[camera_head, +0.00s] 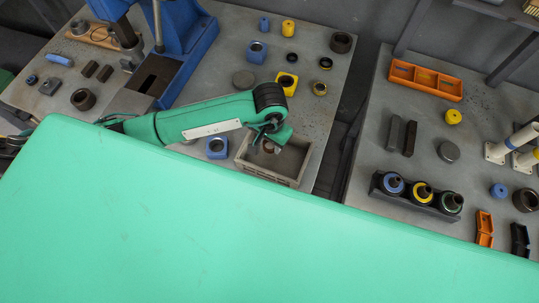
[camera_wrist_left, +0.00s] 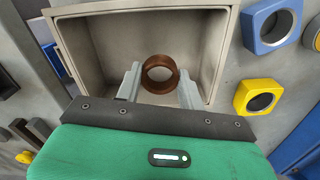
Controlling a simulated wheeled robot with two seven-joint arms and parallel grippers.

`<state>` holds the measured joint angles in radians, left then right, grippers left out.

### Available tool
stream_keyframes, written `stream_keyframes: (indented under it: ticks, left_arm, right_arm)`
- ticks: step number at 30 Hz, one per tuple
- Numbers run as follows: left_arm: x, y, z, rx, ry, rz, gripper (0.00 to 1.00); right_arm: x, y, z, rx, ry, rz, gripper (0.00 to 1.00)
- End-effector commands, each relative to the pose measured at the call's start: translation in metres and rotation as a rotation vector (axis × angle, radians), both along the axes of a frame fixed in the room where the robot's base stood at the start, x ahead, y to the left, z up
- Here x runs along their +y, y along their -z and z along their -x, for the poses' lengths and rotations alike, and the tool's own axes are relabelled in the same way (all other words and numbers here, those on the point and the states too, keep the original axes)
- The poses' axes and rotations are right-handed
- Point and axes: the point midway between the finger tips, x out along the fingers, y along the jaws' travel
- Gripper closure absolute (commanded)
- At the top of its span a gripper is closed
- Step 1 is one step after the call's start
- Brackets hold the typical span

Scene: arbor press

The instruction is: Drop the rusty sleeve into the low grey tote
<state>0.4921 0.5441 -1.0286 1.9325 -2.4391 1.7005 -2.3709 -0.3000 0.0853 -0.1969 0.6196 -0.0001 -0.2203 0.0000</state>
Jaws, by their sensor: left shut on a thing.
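The rusty sleeve (camera_wrist_left: 160,74) is a short brown ring, held between the two grey fingers of my left gripper (camera_wrist_left: 158,88). In the head view my left gripper (camera_head: 268,142) is over the low grey tote (camera_head: 300,174), with a bit of the brown sleeve (camera_head: 268,148) showing below it. In the left wrist view the tote (camera_wrist_left: 73,48) is an open rectangular box around and behind the sleeve. The sleeve's exact height above the tote floor cannot be told. My right gripper is not in view.
A blue square block (camera_head: 216,147) stands just left of the tote, and a yellow one (camera_head: 287,83) lies behind it. The blue arbor press (camera_head: 190,50) rises at the left. A gap separates this bench from the right bench, which holds an orange tray (camera_head: 425,80).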

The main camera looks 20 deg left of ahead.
Motion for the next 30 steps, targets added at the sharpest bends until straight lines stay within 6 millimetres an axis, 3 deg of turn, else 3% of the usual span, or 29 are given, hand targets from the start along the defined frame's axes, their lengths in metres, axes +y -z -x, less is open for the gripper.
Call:
stream_keyframes:
  ticks: [2,3,7,20,30]
  left_arm:
    - [0.000,-0.001,0.000,-0.001,0.000,0.000,0.87]
    - [0.000,-0.001,0.000,-0.001,0.000,0.000,0.59]
    - [0.000,-0.001,0.000,-0.001,0.000,0.000,0.36]
    - [0.000,-0.009,-0.002,-0.004,0.000,0.001,0.36]
    - [0.000,-0.069,-0.002,-0.007,0.001,0.002,0.36]
  right_arm:
    - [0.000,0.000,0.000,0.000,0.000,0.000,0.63]
    - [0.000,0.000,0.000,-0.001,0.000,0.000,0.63]
    - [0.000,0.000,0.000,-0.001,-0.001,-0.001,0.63]
    - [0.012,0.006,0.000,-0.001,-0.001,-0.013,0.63]
    - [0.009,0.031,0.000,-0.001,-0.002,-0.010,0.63]
